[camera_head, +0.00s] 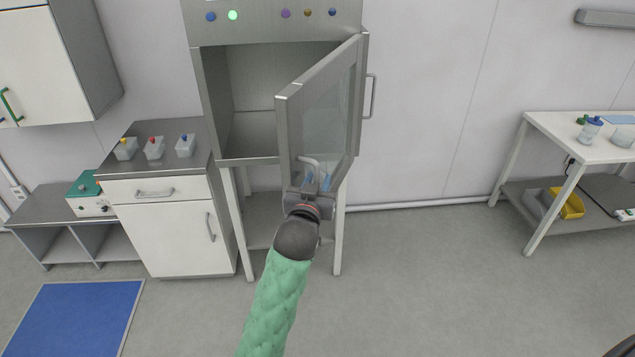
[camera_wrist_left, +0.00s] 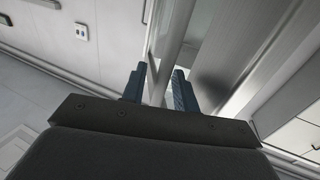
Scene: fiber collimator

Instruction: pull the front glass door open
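The front glass door (camera_head: 328,112) of the steel cabinet (camera_head: 238,110) stands well open, swung out from its right side toward me. Its glass pane sits in a grey metal frame, and the cabinet interior shows empty. My right gripper is not in view.
A drawer cabinet (camera_head: 180,235) with several small lidded containers stands left of the steel cabinet. A white table (camera_head: 560,135) is at the right. A blue mat (camera_head: 75,315) lies at the lower left. The floor (camera_head: 430,275) right of my left arm is clear.

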